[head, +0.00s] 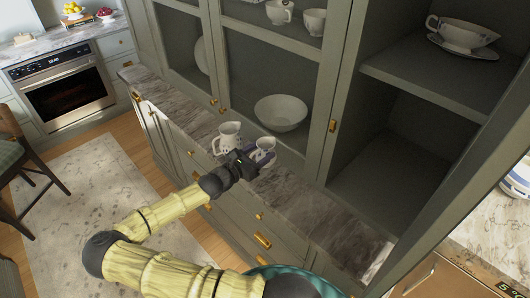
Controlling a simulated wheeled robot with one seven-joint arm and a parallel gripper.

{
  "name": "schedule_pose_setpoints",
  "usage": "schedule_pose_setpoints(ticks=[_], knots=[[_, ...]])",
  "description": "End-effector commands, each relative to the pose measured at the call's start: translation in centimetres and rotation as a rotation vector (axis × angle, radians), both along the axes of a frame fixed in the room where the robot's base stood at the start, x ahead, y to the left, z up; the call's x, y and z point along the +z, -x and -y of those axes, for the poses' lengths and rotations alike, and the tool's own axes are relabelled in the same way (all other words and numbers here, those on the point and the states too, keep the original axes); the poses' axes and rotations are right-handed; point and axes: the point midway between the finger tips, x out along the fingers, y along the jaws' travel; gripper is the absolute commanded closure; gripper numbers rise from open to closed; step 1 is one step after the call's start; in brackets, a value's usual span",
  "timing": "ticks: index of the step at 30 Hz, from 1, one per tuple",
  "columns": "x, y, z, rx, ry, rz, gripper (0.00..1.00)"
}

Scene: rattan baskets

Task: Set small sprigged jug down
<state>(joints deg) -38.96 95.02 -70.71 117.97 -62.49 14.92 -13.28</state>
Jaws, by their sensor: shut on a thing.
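The small sprigged jug (264,146) is white with faint dark marks. It is at the end of my gripper (259,158), which is shut on it over the marble counter (307,213) of the cabinet. The dark gripper body and fingers hide its lower part, so I cannot tell whether its base touches the counter. A second white jug (228,136) with a handle stands upright on the counter just left of my gripper.
A white bowl (281,113) sits behind the jugs inside the cabinet. Cups (314,22) stand on a shelf above, and a sauce boat (462,31) is on the right shelf. The counter to the right is clear. An open cabinet door (460,210) stands at the right.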

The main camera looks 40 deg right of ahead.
Motion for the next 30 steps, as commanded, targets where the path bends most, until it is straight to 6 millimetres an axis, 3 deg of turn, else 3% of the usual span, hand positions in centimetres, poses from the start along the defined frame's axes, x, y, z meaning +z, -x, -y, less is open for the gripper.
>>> schedule_pose_setpoints(ticks=[5, 13, 21, 30], knots=[[-2.1, -2.9, -3.8, 0.077, -0.005, 0.004, 0.71], [-4.3, -9.8, -15.5, 0.332, -0.010, 0.009, 0.71], [-3.1, -13.9, -27.3, 0.606, -0.010, 0.011, 0.71], [0.3, -15.0, -39.1, 0.884, -0.009, 0.012, 0.71]])
